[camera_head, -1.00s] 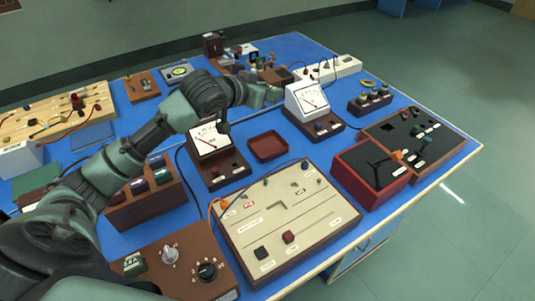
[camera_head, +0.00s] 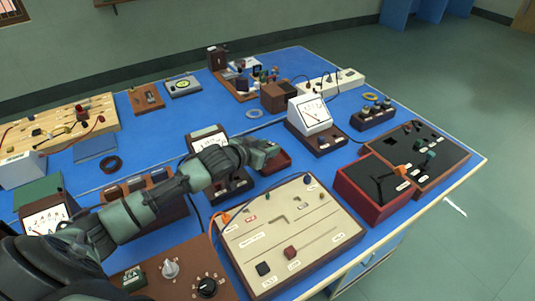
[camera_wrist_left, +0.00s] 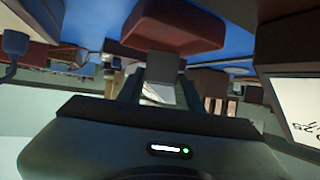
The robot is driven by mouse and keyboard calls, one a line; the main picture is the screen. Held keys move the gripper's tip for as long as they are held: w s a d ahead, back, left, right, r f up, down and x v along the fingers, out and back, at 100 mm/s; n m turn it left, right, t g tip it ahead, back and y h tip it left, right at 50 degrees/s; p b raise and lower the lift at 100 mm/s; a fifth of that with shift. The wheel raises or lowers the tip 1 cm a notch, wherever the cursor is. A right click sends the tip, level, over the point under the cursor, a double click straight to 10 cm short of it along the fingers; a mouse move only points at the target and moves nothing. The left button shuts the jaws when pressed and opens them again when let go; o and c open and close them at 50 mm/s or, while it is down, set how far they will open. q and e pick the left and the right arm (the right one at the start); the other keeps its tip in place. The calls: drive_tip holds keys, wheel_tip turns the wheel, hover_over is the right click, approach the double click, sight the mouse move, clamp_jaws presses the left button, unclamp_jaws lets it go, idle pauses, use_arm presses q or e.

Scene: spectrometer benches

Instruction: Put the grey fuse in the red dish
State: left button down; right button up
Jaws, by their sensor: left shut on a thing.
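The grey fuse (camera_wrist_left: 163,65) shows in the left wrist view as a small grey block between the two fingers. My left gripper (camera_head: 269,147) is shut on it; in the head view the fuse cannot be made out. The red dish (camera_head: 279,163) sits on the blue bench, partly hidden behind and below the gripper's tip. My right gripper is not in view.
A white-faced meter (camera_head: 310,112) stands right of the dish, and another meter (camera_head: 208,138) stands left of it, partly behind my arm. A beige panel (camera_head: 290,232) lies in front. A red-sided box (camera_head: 371,190) is to the right.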

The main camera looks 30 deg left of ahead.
use_arm(q)
drive_tip(key=shift+f, duration=1.5)
drive_tip(key=shift+f, duration=0.15)
drive_tip(key=c, duration=0.9)
unclamp_jaws()
drive_tip(key=shift+c, duration=0.2)
drive_tip(key=v, duration=1.2)
